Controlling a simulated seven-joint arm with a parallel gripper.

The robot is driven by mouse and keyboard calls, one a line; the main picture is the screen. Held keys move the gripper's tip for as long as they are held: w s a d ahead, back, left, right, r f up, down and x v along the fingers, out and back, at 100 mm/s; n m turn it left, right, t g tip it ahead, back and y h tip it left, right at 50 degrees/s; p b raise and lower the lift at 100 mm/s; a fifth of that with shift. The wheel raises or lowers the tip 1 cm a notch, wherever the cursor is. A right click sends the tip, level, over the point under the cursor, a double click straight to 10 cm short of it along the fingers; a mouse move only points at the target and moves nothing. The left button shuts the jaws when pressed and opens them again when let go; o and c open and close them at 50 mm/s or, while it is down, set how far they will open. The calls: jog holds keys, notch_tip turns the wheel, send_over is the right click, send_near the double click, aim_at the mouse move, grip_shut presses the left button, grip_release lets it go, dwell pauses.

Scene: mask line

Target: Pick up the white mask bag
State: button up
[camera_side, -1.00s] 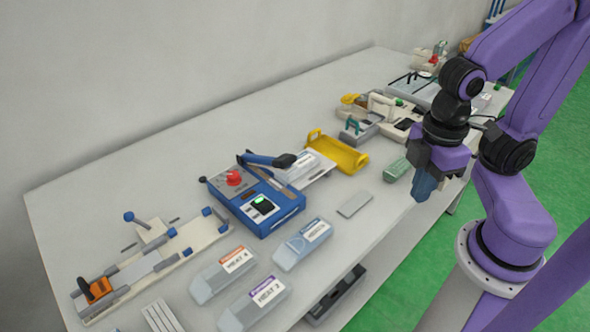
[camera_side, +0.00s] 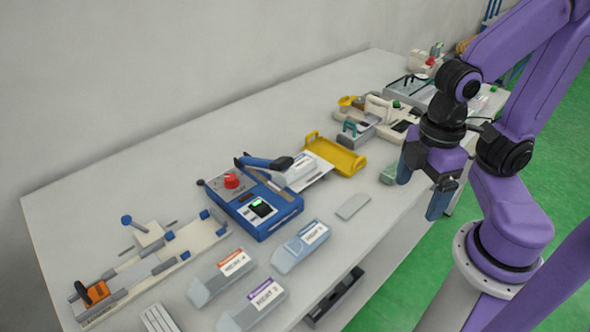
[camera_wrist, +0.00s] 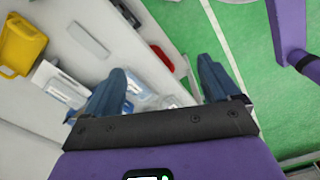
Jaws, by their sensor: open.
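A white flat piece with a dark-marked block on it (camera_side: 306,174) lies against the back right of the blue sealing machine (camera_side: 262,212). A small pale grey flat piece (camera_side: 353,206) lies alone on the table, right of the machine. I cannot tell which of these, if either, is the white mask bag. My gripper (camera_side: 424,180) is open and empty, with its blue fingers apart, above the table's front edge near a green block (camera_side: 390,173). In the wrist view my gripper (camera_wrist: 160,85) also shows open, with nothing held between the fingers.
A yellow tray (camera_side: 337,156) stands behind the pale piece and shows in the wrist view (camera_wrist: 20,44). Clear labelled bins (camera_side: 300,246) stand in front of the machine. A rail fixture (camera_side: 150,262) is at left. More devices (camera_side: 395,112) crowd the right back.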

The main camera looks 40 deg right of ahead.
notch_tip(320, 180, up, 2)
jog(key=n, duration=0.5)
send_over(298, 163)
jog(key=f, duration=1.1)
jog(key=shift+w+a+f, duration=0.15)
jog(key=shift+a+f, duration=0.2)
jog(key=shift+f, duration=0.05)
jog(key=shift+d+f, duration=0.15)
jog(key=shift+f, duration=1.1)
jog(key=shift+d+f, duration=0.15)
jog(key=shift+f, duration=1.1)
jog(key=c, duration=1.1)
